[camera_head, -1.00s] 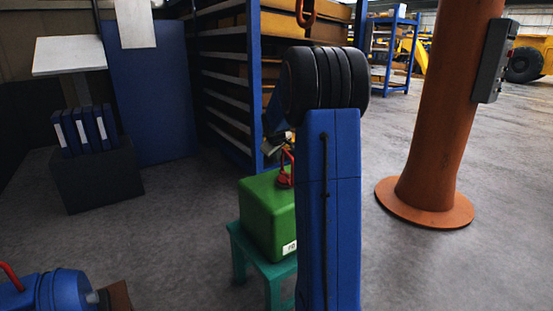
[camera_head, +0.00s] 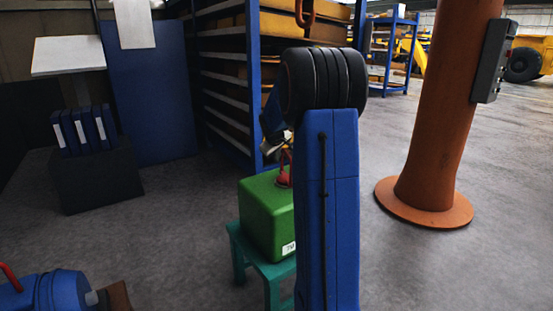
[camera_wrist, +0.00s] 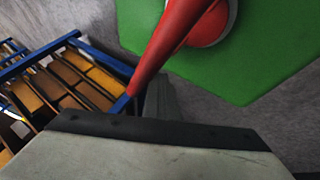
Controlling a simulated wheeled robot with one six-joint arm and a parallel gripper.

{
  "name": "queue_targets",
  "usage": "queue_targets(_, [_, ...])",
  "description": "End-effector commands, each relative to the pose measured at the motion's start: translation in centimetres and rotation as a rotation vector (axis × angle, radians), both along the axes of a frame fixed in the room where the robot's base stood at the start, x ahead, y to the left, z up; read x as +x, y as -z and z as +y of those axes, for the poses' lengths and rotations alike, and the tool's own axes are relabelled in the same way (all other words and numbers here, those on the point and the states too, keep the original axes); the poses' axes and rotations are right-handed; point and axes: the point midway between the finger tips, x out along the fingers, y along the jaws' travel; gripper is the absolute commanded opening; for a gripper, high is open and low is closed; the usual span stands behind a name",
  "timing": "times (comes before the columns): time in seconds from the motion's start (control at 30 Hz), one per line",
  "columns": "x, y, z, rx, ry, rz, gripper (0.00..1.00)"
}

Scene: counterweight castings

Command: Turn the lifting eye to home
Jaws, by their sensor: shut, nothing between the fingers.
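The green casting (camera_head: 262,218) sits on a teal stand (camera_head: 237,262) in the head view, partly hidden behind my arm. The red lifting eye (camera_head: 284,172) stands on its top, also partly hidden. In the wrist view the green casting (camera_wrist: 265,50) fills the upper right. The red eye (camera_wrist: 172,45) slants from the top down to the left, close in front of my gripper. My gripper (camera_wrist: 158,105) is only partly visible at the lower middle, by the lower end of the red bar. It is shut and holds nothing. I cannot tell whether it touches the bar.
A blue rack (camera_head: 254,75) with yellow-brown contents stands behind the casting. An orange column (camera_head: 440,120) with a round base stands to the right. A dark box (camera_head: 98,184) with blue binders is at left, and a blue machine (camera_head: 65,291) at lower left. Floor between is clear.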

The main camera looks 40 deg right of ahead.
Motion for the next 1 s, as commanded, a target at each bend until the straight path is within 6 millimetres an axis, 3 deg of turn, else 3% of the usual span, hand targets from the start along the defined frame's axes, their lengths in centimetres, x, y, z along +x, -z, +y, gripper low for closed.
queue_targets(1.0, [-0.03,0.04,-0.29,0.000,0.048,0.002,0.00])
